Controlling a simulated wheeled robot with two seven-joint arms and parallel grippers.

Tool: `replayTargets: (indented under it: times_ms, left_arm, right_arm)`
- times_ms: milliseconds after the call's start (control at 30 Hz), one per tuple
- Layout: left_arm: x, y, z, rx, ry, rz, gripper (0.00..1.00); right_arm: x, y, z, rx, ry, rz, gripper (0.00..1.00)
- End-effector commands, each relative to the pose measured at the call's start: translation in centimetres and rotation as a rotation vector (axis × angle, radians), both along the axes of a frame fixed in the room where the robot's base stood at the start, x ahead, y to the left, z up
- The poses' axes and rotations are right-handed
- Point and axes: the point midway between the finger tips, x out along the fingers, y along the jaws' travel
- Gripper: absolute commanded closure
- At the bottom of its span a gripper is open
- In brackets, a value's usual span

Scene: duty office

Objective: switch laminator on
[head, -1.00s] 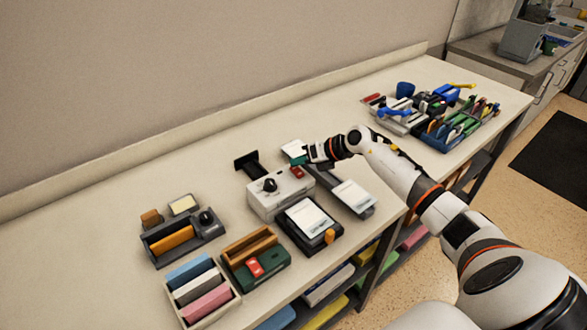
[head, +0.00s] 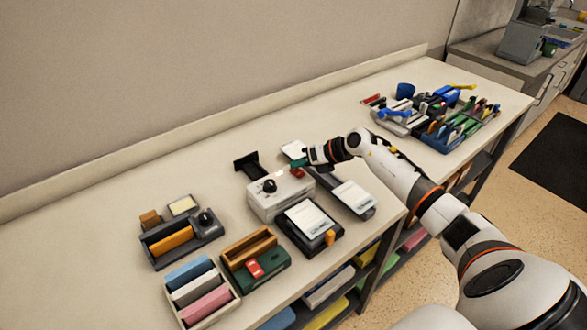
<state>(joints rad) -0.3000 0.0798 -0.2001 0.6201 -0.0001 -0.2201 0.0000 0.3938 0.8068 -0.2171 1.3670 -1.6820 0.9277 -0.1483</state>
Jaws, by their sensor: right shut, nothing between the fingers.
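The laminator appears to be the pale grey box (head: 268,207) with a black knob (head: 269,186) on its top, near the middle of the bench. A small red switch (head: 296,172) shows at its back right top corner. My right gripper (head: 299,163) is shut and empty, with its teal-green tips right at the red switch. I cannot tell whether they touch it. The switch is partly hidden by the tips, and its position is unclear. My left gripper is out of view.
A long dark device with a white card (head: 354,197) lies just right of the box, under my forearm. A black device with a white sheet (head: 306,217) stands in front. Trays of coloured blocks (head: 203,291) are at front left. Stationery holders (head: 440,132) crowd the far right.

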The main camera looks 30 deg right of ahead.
Motion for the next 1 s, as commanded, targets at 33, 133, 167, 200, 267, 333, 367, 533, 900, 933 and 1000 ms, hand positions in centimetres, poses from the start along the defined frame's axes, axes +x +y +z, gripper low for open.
replayTargets:
  times_ms: [33,133,167,200,267,333,367,533,900,933,1000]
  left_arm:
    - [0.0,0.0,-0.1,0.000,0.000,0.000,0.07]
    - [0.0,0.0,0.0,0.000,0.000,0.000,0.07]
    - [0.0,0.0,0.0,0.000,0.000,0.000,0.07]
    - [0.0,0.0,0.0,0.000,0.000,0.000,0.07]
    - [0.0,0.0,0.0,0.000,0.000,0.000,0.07]
    - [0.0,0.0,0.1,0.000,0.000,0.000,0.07]
    - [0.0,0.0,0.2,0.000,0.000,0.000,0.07]
    - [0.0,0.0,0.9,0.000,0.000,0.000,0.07]
    - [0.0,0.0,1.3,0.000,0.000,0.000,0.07]
    - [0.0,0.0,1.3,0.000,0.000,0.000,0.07]
    - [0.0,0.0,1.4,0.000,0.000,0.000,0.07]
  right_arm:
    - [0.0,0.0,-0.1,0.000,0.001,0.000,1.00]
    - [0.0,0.0,-0.1,0.000,0.001,0.000,1.00]
    - [0.0,0.0,-0.1,0.000,0.001,0.000,1.00]
    - [0.0,0.0,0.0,0.000,0.000,0.000,1.00]
    - [0.0,0.0,0.0,0.000,0.000,0.000,1.00]
    - [0.0,0.0,0.1,0.000,0.000,0.000,1.00]
    - [0.0,0.0,0.2,0.000,0.000,0.000,1.00]
    - [-0.1,0.0,1.1,-0.001,0.000,0.000,1.00]
    - [-0.3,0.0,1.6,0.000,0.000,0.000,1.00]
    - [-0.3,0.0,1.6,0.000,0.000,0.000,1.00]
    - [-0.3,0.0,1.7,0.000,0.000,0.000,1.00]
